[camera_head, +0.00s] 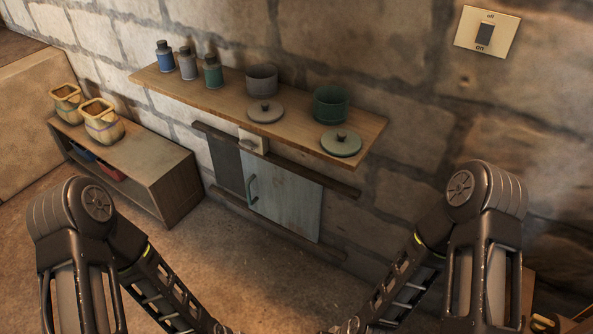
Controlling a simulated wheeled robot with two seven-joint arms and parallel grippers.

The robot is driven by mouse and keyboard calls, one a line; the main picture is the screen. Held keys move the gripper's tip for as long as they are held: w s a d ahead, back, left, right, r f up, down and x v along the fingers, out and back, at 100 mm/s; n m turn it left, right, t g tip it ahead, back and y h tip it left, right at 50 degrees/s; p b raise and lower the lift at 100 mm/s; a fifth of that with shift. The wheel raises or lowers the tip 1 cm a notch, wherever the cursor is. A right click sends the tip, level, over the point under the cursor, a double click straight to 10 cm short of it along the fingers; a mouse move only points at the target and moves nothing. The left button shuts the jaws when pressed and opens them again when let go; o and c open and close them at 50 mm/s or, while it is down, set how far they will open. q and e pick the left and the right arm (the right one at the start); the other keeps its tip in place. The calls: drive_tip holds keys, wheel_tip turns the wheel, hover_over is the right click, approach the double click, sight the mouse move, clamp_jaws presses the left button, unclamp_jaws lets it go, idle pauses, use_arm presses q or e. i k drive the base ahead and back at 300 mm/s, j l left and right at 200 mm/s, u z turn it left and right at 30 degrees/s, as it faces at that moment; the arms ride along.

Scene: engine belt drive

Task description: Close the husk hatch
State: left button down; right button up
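The hatch is a pale grey-blue panel (290,195) set in the stone wall under a wooden shelf. A green upright handle (252,189) is at its left edge. The panel sits between an upper wooden rail (320,178) and a lower one. A dark area (227,165) shows to the left of the panel; it looks like an uncovered opening, but its inside is too dark to make out. My two arms reach down from the left and right towards the bottom middle. Both grippers are cut off by the bottom edge, and neither is seen touching the hatch.
The wooden shelf (225,99) above the hatch holds several bottles, a grey pot (262,79), a green pot (331,104) and two lids. A low cabinet (150,168) with two jars stands left. A wall switch (485,34) is upper right. The floor before the hatch looks clear.

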sight(288, 199)
drive_tip(key=i+j+z, duration=0.15)
drive_tip(key=i+z, duration=0.25)
drive_tip(key=i+j+z, duration=0.15)
drive_tip(key=z, duration=0.25)
drive_tip(key=i+j+z, duration=0.25)
drive_tip(key=j+z, duration=0.2)
drive_tip(key=l, duration=0.1)
